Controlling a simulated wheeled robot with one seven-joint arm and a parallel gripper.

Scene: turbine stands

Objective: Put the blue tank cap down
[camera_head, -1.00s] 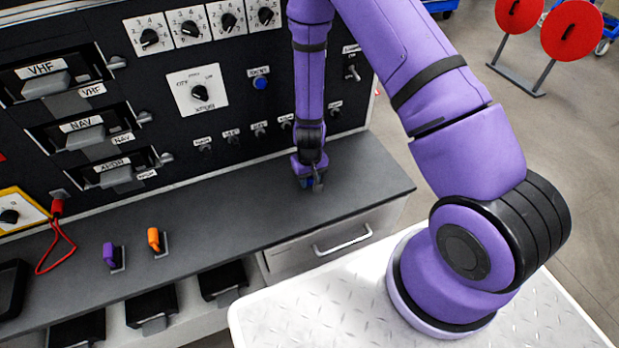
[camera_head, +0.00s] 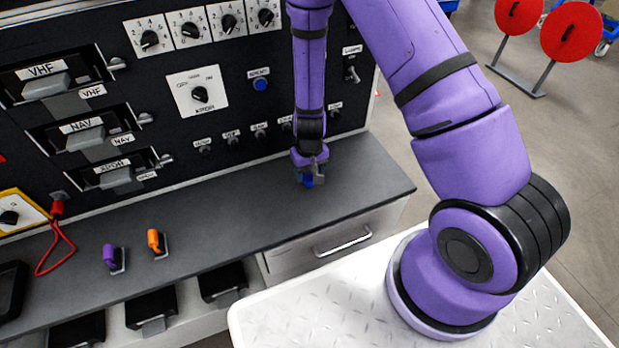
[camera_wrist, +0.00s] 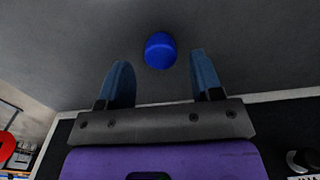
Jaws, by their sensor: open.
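The blue tank cap (camera_wrist: 160,50) is a small round, bright blue piece on the grey bench top. In the wrist view it lies between and slightly beyond the fingertips of my gripper (camera_wrist: 159,70), with a clear gap to each finger. My gripper has two blue-grey fingers spread apart and holds nothing. In the head view my gripper (camera_head: 310,168) points down over the right part of the bench, and the cap (camera_head: 308,181) shows as a blue spot just under it, partly hidden by the fingers.
The grey bench top (camera_head: 365,180) is clear around my gripper. A purple-handled piece (camera_head: 109,256) and an orange-handled piece (camera_head: 154,240) stand on the bench to the left. The black instrument panel (camera_head: 235,100) with knobs and switches rises close behind my gripper.

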